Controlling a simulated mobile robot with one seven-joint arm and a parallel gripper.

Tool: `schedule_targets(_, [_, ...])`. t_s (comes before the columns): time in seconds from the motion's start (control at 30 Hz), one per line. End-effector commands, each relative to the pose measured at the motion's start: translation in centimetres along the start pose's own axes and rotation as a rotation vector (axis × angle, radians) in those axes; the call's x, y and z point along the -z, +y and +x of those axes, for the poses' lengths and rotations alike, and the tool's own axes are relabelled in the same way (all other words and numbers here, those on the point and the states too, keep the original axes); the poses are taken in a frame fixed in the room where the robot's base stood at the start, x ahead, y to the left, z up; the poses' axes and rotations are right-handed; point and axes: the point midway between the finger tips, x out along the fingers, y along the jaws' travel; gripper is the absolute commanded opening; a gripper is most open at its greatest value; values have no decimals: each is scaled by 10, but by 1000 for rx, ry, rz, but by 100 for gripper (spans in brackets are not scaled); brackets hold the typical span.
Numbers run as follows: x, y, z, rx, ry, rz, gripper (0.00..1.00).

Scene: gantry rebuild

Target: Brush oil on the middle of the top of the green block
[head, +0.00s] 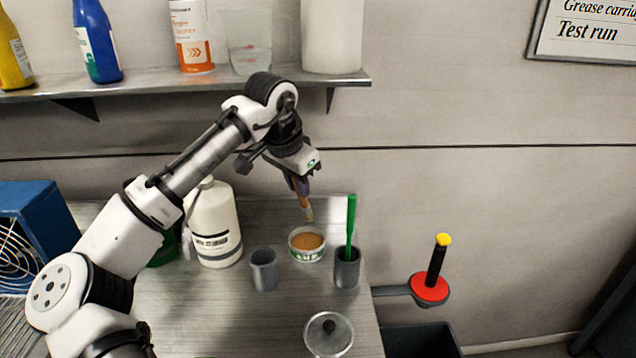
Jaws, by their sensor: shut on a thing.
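My gripper (298,182) is shut on a brush (306,208), held bristles down above an open round tin (306,256). The tin has a green-and-white label and orange-brown contents. The brush tip looks just above the tin's rim; I cannot tell whether it touches the contents. A dark green thing (163,250) shows partly behind my arm and the white bottle. Its shape is mostly hidden, and I cannot tell if it is the green block. No green block shows clearly elsewhere.
A white bottle (214,225) stands left of the tin. An empty grey cup (264,270) and a grey cup (346,268) with a green-handled tool (351,225) flank it. A glass lid (328,335) lies in front. A shelf (220,80) with bottles hangs above.

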Motion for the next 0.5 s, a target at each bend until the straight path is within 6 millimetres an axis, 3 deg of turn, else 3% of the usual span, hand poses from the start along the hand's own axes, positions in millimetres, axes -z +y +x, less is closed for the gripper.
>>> schedule_targets(0.2, [-4, -15, 4, 3, 12, -2, 0])
schedule_targets(0.5, [-9, -15, 18, 5, 14, -2, 0])
